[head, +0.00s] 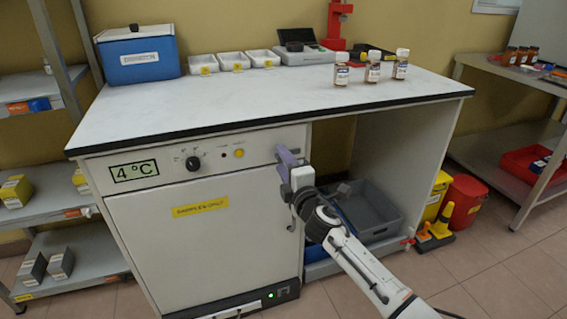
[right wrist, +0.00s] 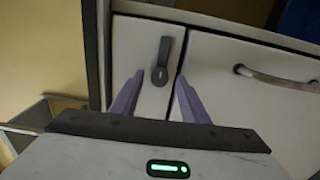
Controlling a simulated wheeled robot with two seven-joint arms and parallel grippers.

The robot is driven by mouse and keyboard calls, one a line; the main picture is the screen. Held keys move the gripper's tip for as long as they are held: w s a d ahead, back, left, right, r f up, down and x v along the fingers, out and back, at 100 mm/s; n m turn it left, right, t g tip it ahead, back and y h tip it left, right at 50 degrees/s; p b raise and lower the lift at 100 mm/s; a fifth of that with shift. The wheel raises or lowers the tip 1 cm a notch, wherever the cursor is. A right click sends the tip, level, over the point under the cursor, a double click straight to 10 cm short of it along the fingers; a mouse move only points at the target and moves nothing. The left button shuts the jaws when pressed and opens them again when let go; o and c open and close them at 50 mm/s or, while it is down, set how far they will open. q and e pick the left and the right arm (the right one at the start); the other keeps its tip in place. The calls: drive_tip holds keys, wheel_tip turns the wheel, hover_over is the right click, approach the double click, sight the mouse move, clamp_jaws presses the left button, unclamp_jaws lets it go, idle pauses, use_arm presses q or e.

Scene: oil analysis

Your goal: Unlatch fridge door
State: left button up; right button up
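The fridge (head: 215,240) is a white cabinet under the bench, marked 4 °C, and its door looks closed. My right gripper (head: 284,157) is at the upper right of the fridge front. In the right wrist view its two purple fingers (right wrist: 159,80) are open and empty. A dark latch lever (right wrist: 166,52) on a round base shows between the fingertips, with a gap on each side; I cannot tell how far ahead it is. The gripper hides the latch in the head view. The curved door handle (right wrist: 275,78) also shows in the head view (head: 293,218). My left gripper is not in view.
The bench top (head: 240,100) overhangs the fridge front. A black knob (head: 193,163) and yellow button (head: 239,153) are on the panel. A grey bin (head: 370,215) stands in the open bay to the right. Brown bottles (head: 372,70) stand on the bench.

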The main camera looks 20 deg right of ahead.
use_arm(q)
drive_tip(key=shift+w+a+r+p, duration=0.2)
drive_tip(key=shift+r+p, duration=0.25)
drive_tip(key=shift+p, duration=0.65)
use_arm(e)
drive_tip(key=s, duration=1)
drive_tip(key=shift+s+d, duration=0.15)
drive_tip(key=shift+d, duration=0.05)
use_arm(q)
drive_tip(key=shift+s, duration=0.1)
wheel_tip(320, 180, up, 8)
drive_tip(key=p, duration=1.1)
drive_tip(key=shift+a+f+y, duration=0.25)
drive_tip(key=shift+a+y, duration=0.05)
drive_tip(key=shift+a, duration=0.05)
use_arm(e)
drive_tip(key=s+a+f+m+g, duration=0.2)
drive_tip(key=s+f+m+g, duration=0.1)
drive_tip(key=s, duration=0.8)
drive_tip(key=s+a+f+m+g+y, duration=0.1)
drive_tip(key=s+a+f+m+g, duration=0.1)
drive_tip(key=s+f+m, duration=0.4)
drive_tip(key=s+a+f+m+g+y, duration=0.1)
drive_tip(key=s+f+m+g, duration=0.3)
drive_tip(key=s, duration=1.2)
drive_tip(key=a+f+m, duration=0.1)
drive_tip(key=m, duration=0.2)
drive_tip(key=shift+s+f, duration=0.15)
drive_tip(key=shift+s, duration=0.05)
